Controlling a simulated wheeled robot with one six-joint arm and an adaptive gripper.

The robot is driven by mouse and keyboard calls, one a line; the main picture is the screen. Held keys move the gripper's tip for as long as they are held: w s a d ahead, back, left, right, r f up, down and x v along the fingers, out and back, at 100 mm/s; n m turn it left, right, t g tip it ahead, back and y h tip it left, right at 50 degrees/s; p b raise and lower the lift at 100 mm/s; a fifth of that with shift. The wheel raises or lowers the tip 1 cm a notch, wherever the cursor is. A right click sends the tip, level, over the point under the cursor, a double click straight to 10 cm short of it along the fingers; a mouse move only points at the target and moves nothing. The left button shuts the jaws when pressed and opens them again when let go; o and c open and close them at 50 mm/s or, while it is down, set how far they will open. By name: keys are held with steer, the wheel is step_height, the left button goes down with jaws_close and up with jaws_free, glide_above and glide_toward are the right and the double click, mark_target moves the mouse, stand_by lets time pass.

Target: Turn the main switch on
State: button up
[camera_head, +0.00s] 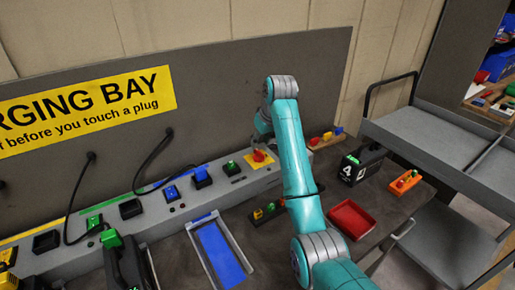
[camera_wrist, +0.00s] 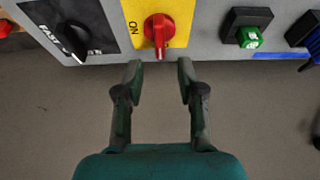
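The main switch is a red rotary knob (camera_wrist: 159,30) on a yellow plate (camera_wrist: 180,12). In the wrist view its handle points down toward my gripper, and a sideways "ON" label sits left of it. My gripper (camera_wrist: 159,72) is open and empty, its two fingertips just short of the knob, one to each side, apart from it. In the head view the red knob (camera_head: 258,156) sits on the grey console's right part, partly behind my arm. My fingertips are not clear in that view.
A black selector knob (camera_wrist: 72,40) is left of the switch in the wrist view; a green plug (camera_wrist: 249,37) is to its right. The bench holds a blue-lined tray (camera_head: 222,256), a red tray (camera_head: 352,218) and a black battery (camera_head: 361,164). A grey cart (camera_head: 440,140) stands at right.

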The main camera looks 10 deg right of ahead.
mark_target(257, 150)
steer(key=shift+x, duration=2.6)
jaws_close()
